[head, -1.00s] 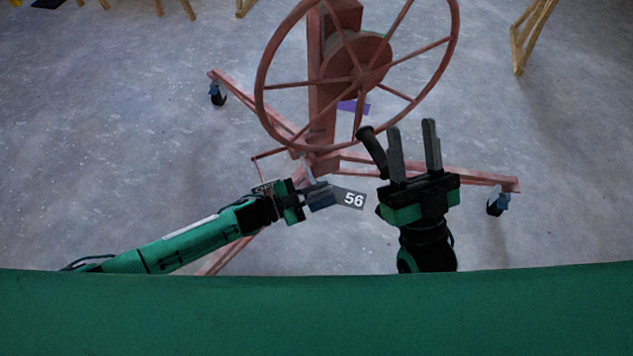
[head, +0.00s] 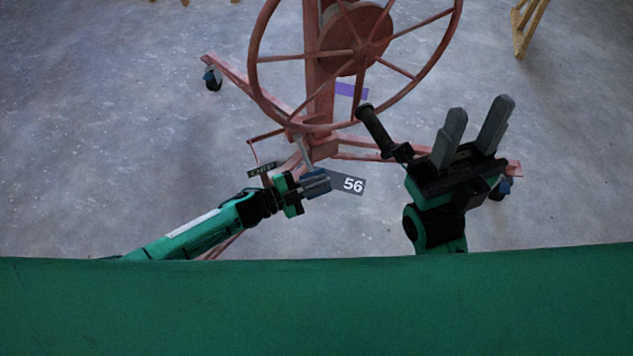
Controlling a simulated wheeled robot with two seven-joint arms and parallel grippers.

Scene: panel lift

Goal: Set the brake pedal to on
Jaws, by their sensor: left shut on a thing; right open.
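The red panel lift stands ahead, with its large spoked wheel (head: 355,52) and a black handle (head: 376,130) at the wheel's lower right. My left gripper (head: 320,183) is shut on a grey tag marked 56 (head: 350,184), low in front of the lift's post. A small dark labelled plate (head: 262,170) and a thin red bar (head: 266,136) are just left of the post's foot, behind my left gripper. I cannot tell for sure which part is the brake pedal or how it is set. My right gripper (head: 480,125) is open and empty, right of the black handle.
The lift's red legs spread over the grey floor, with a caster at the left (head: 212,78) and another at the right (head: 501,188), partly hidden by my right gripper. A wooden stand (head: 524,28) is at the upper right. Floor to the left is clear.

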